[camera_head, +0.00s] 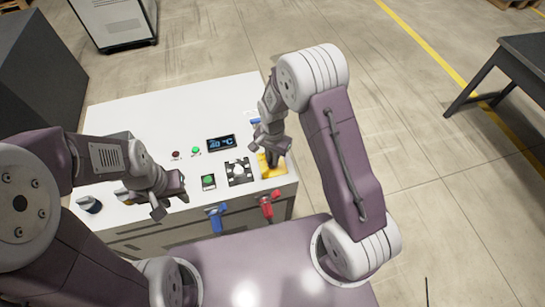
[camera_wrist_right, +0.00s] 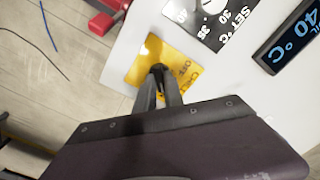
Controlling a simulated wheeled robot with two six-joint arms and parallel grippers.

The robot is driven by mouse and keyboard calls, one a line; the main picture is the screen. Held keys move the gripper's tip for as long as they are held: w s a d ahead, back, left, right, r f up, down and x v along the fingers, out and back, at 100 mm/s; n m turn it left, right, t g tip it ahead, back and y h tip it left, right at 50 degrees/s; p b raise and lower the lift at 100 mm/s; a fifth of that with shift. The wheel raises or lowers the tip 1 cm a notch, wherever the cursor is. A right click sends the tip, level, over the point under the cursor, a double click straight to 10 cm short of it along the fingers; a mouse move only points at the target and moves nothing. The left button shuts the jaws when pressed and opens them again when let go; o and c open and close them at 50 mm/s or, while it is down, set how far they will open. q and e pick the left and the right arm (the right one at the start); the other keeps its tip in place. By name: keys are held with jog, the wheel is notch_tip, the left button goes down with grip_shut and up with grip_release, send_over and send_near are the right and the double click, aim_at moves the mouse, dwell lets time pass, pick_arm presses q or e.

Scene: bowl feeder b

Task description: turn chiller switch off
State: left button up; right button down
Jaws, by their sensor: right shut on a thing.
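The chiller switch is a black handle (camera_wrist_right: 158,76) on a yellow plate (camera_wrist_right: 150,55) marked with "OFF" lettering. The plate also shows at the right front corner of the white cabinet top in the head view (camera_head: 277,170). My right gripper (camera_wrist_right: 159,88) is shut on the black handle, its two dark fingers on either side of it. The right gripper (camera_head: 270,157) partly hides the switch in the head view. My left gripper (camera_head: 170,204) is over the front left of the cabinet, its fingers apart and empty, away from the switch.
The white cabinet top (camera_head: 150,115) carries a temperature display (camera_head: 221,143), a set dial (camera_head: 239,171), a green button (camera_head: 208,181) and a black knob (camera_head: 89,204). A blue valve handle (camera_head: 217,214) and a red one (camera_head: 268,205) stick out in front. A dark table (camera_head: 520,65) stands at right.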

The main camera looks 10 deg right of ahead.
jog(key=shift+n, duration=0.3)
jog(key=n, duration=0.8)
jog(key=shift+a+n, duration=0.1)
jog(key=shift+n, duration=0.2)
jog(key=n, duration=0.4)
jog(key=shift+r+n, duration=0.1)
jog(key=shift+n, duration=2.1)
jog(key=shift+w, duration=0.1)
jog(key=c, duration=1.4)
grip_release()
jog(key=shift+c, duration=0.2)
